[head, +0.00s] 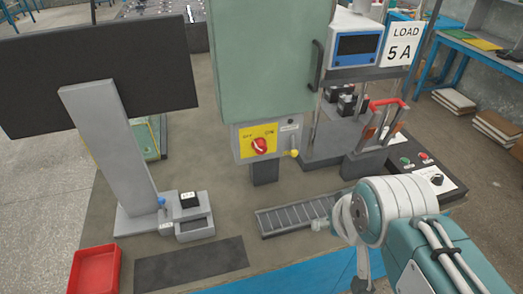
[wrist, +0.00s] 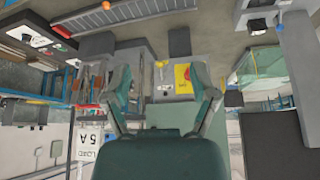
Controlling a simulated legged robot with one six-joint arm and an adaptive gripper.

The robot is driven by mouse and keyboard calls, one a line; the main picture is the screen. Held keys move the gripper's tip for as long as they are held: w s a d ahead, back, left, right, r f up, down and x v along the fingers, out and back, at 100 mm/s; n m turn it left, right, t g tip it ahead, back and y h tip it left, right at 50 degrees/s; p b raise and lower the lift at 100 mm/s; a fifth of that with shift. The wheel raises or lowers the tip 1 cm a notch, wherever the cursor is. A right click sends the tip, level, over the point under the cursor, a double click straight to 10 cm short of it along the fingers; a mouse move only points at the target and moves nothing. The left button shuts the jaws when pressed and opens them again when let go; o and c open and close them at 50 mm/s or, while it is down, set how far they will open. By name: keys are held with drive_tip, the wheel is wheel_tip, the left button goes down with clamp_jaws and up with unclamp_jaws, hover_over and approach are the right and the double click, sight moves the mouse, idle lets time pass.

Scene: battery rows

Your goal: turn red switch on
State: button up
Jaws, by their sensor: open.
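The red switch (head: 260,146) is a round red knob on a yellow plate (head: 247,134) marked OFF at left and ON at right. It sits on a grey box under a green cabinet (head: 265,60). I cannot tell which mark the knob points to. In the upside-down wrist view the yellow plate (wrist: 182,82) shows beyond my right-hand finger, which partly covers its side. My gripper (wrist: 161,72) is open and empty, apart from the panel. In the head view my arm is at lower right, and the fingers are not clear.
A yellow-tipped lever (head: 293,153) sticks out right of the switch. A stand with a red handle (head: 387,103) and a LOAD 5 A sign (head: 402,43) is farther right. A grey ribbed tray (head: 295,216), red bin (head: 95,270) and black monitor (head: 150,65) are nearby.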

drive_tip(key=w+a+f+n+t, duration=0.1)
drive_tip(key=w+f+t, duration=0.2)
drive_tip(key=w, duration=0.6)
drive_tip(key=w+a+f+n+t, duration=0.1)
drive_tip(key=w+f+t, duration=0.1)
drive_tip(key=w, duration=0.7)
drive_tip(key=n+t+y, duration=0.2)
drive_tip(key=t+y, duration=0.1)
drive_tip(key=t, duration=0.4)
approach(261, 150)
drive_tip(key=w, duration=0.3)
drive_tip(key=w+a, duration=0.1)
drive_tip(key=w, duration=0.7)
drive_tip(key=shift+a+f, duration=0.15)
drive_tip(key=shift+a, duration=0.25)
drive_tip(key=shift+n, duration=0.3)
drive_tip(key=c, duration=1.1)
